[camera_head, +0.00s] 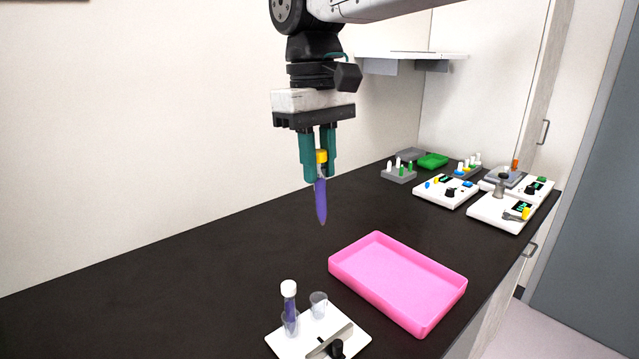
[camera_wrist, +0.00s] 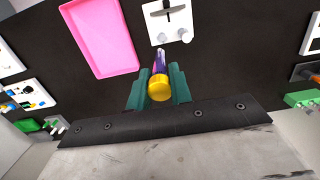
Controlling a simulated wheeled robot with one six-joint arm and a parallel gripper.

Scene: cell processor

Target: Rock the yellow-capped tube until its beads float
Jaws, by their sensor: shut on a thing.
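The yellow-capped tube (camera_head: 321,199) is filled with purple and has a pointed lower end. My gripper (camera_head: 319,174) is shut on it just below the yellow cap and holds it in the air above the dark bench, nearly upright. The wrist view shows the yellow cap (camera_wrist: 160,88) between the green fingers (camera_wrist: 158,92), with the purple body beyond it. Single beads inside the tube are too small to tell.
A pink tray (camera_head: 398,280) lies on the bench below. A white device (camera_head: 350,339) in front carries a white-capped purple tube (camera_head: 289,302) and a clear cup (camera_head: 318,304). Racks (camera_head: 398,174) and white devices (camera_head: 446,191) stand at the back right. The bench's left is clear.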

